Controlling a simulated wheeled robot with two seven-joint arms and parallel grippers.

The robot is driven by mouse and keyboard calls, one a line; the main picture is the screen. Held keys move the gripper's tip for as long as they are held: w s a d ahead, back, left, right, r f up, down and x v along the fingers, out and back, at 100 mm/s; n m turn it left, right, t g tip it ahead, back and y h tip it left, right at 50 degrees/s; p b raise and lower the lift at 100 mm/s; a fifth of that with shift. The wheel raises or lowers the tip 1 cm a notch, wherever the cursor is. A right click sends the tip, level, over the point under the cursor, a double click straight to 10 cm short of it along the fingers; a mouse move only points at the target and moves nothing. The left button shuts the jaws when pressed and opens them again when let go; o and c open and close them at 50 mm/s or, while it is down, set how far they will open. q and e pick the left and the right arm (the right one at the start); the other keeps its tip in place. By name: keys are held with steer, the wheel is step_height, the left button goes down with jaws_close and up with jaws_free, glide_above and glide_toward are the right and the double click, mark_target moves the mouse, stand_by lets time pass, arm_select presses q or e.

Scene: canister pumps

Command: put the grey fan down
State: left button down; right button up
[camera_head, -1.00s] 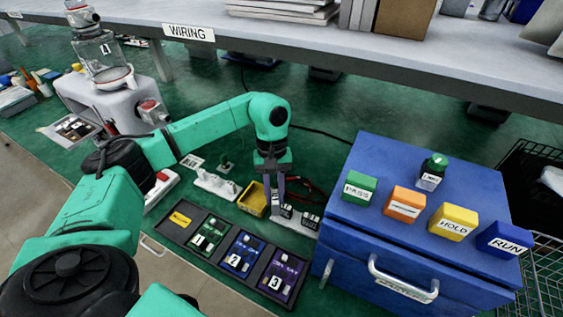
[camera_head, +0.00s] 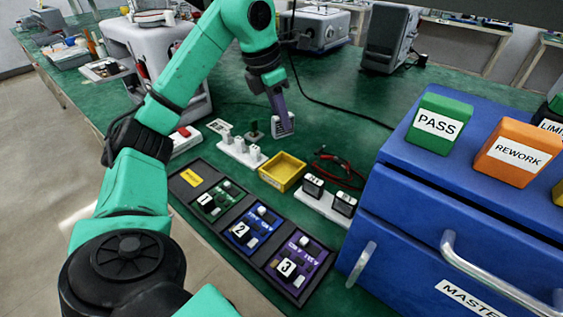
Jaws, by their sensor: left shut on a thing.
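My left gripper (camera_head: 279,104) points down and is shut on a small grey block with dark slots, which I take to be the grey fan (camera_head: 283,125). The fan appears over the green table, behind the yellow bin; I cannot tell whether it touches the surface. The fingers hide its upper part. My right gripper is not in view.
A white rack (camera_head: 325,208) holds two dark blocks. Left of it are a yellow bin (camera_head: 283,171) and a white holder (camera_head: 240,154) with pegs. A dark tray (camera_head: 187,176) holds numbered boards. Red leads (camera_head: 340,170) lie behind the rack. A blue cabinet (camera_head: 400,215) stands right.

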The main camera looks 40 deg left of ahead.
arm_select(q)
step_height(320, 180, down, 13)
steer(key=b, duration=0.3)
steer(key=shift+r+b, duration=0.15)
steer(key=shift+b, duration=0.25)
steer(key=shift+f, duration=0.2)
steer(key=shift+r, duration=0.1)
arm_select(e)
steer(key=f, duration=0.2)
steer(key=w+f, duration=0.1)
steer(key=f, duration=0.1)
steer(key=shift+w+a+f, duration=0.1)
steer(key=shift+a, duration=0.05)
arm_select(q)
steer(key=c, duration=0.7)
jaws_free()
steer(key=shift+c, duration=0.2)
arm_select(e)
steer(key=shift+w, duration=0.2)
